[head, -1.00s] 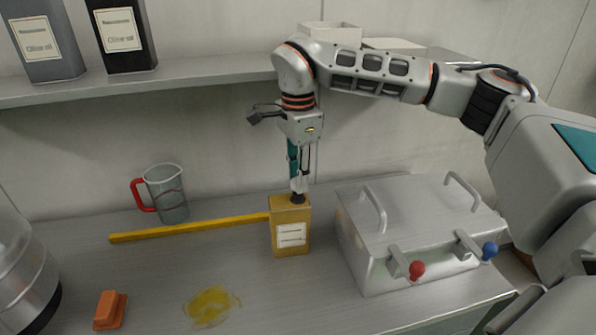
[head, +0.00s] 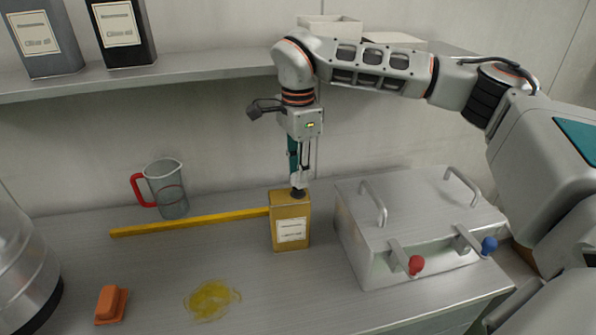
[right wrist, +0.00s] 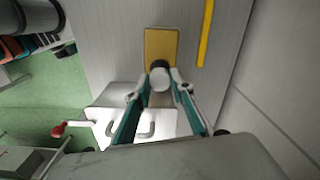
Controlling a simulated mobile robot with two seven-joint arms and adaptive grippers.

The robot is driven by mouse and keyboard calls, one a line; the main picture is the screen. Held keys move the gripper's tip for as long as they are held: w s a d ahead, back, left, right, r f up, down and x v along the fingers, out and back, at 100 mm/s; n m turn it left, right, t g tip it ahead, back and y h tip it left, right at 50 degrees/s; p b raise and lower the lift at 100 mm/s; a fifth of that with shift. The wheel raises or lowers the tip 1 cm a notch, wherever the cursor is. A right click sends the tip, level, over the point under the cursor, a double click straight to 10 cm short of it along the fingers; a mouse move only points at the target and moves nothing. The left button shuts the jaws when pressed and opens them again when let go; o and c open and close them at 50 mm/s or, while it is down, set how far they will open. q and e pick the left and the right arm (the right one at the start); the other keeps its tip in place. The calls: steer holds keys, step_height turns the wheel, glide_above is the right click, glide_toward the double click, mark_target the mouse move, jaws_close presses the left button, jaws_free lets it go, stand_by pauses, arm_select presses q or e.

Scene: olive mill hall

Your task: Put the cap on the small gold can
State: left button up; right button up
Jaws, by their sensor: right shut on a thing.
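The small gold can (head: 289,222) stands upright on the metal bench, with a pale label on its front. My right gripper (head: 298,186) points straight down over its top. It is shut on the dark cap (head: 298,194), which is at the can's top; I cannot tell whether it is fully seated. In the right wrist view the fingertips (right wrist: 160,84) hold the round cap (right wrist: 160,68), and the gold can (right wrist: 161,45) shows beyond it. The cap hides the can's mouth. My left gripper is not in view.
A steel box (head: 415,215) with red and blue knobs stands close to the can's right. A yellow bar (head: 185,225) lies behind and left, near a jug (head: 168,188). An orange block (head: 111,304) and an oil puddle (head: 211,300) lie in front. A shelf (head: 190,75) runs above.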

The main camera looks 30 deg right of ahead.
steer(key=shift+f, duration=1.15)
stand_by(2.4)
steer(key=o, duration=1)
steer(key=shift+c, duration=1.2)
